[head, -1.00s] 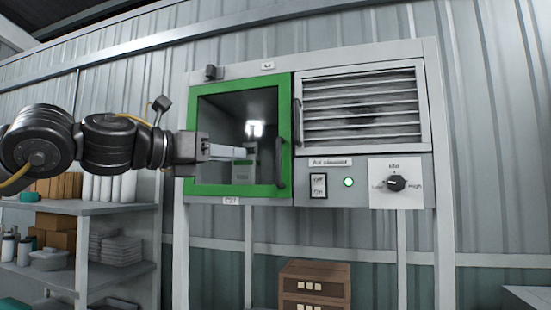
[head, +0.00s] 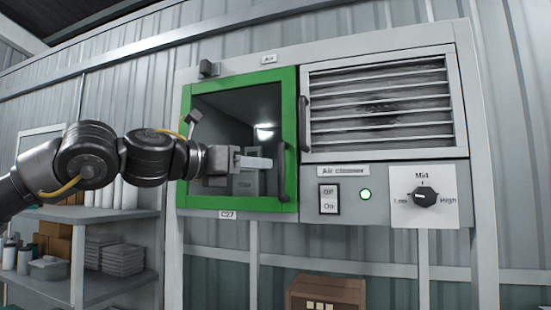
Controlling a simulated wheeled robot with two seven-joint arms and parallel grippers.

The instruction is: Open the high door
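The high door is a green-framed door (head: 188,205) with a dark glass pane, on the left half of a raised grey cabinet. It looks shut. A dark upright handle (head: 287,163) is on its right frame bar. My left gripper (head: 268,163) is in front of the pane, its pale fingers pointing right, with tips a little left of the handle and apart from it in the picture. It holds nothing that I can see. The fingers overlap from this side, so their gap does not show. A faint reflection is in the glass. My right gripper is not in view.
A louvred panel (head: 380,105) with its own dark handle is right of the door. Below it are an off/on switch (head: 329,199), a green light (head: 365,195) and a dial (head: 425,196). A loaded shelf (head: 120,285) stands lower left, a brown box (head: 325,290) below.

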